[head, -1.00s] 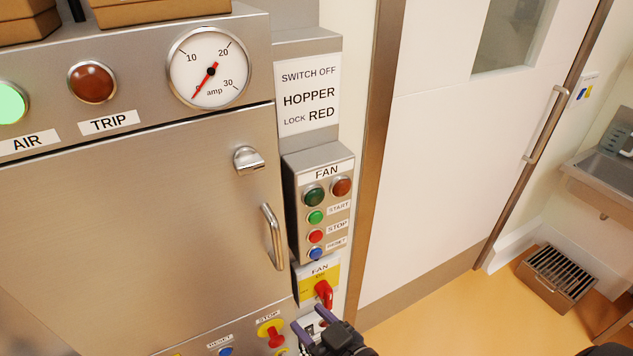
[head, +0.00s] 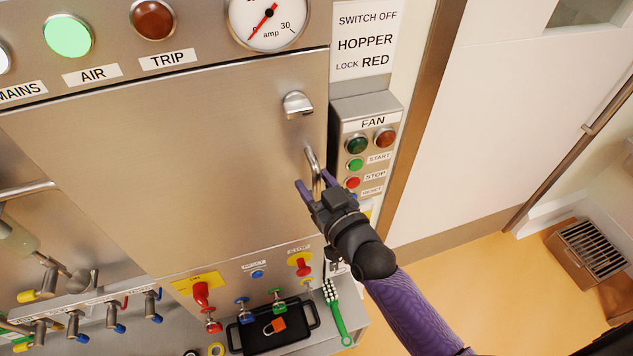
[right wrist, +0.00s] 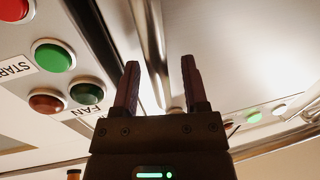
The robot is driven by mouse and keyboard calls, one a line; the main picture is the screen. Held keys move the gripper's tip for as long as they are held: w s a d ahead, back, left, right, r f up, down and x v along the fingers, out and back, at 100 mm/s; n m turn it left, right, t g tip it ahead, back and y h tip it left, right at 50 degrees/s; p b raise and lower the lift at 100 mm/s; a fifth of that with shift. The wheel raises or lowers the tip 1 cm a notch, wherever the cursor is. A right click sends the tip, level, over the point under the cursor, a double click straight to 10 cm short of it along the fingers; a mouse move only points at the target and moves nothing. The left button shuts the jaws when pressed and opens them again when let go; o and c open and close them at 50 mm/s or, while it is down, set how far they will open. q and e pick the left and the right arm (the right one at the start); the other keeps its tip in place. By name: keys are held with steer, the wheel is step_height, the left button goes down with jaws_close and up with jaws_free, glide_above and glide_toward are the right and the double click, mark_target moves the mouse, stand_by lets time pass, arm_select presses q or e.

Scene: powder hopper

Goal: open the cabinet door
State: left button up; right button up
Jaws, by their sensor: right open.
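The cabinet door (head: 190,150) is a flat brushed-metal panel and looks shut. Its vertical bar handle (head: 311,158) is at the right edge, below a small metal latch knob (head: 297,104). My right gripper (head: 313,184) is open at the lower part of the handle. In the right wrist view the handle bar (right wrist: 153,50) runs in line with the gap between the open fingertips (right wrist: 160,68), nearer the left finger. I cannot tell whether the fingers touch it or how deep the bar sits. The lower handle is partly hidden by the gripper. My left gripper is out of view.
The fan switch box (head: 367,123) stands close to the right of the handle. Below the door are a red knob (head: 201,292), a black tray (head: 272,328) and a green brush (head: 336,310). A white door (head: 500,130) and open floor lie to the right.

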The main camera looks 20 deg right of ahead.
jaws_close()
stand_by(1.3)
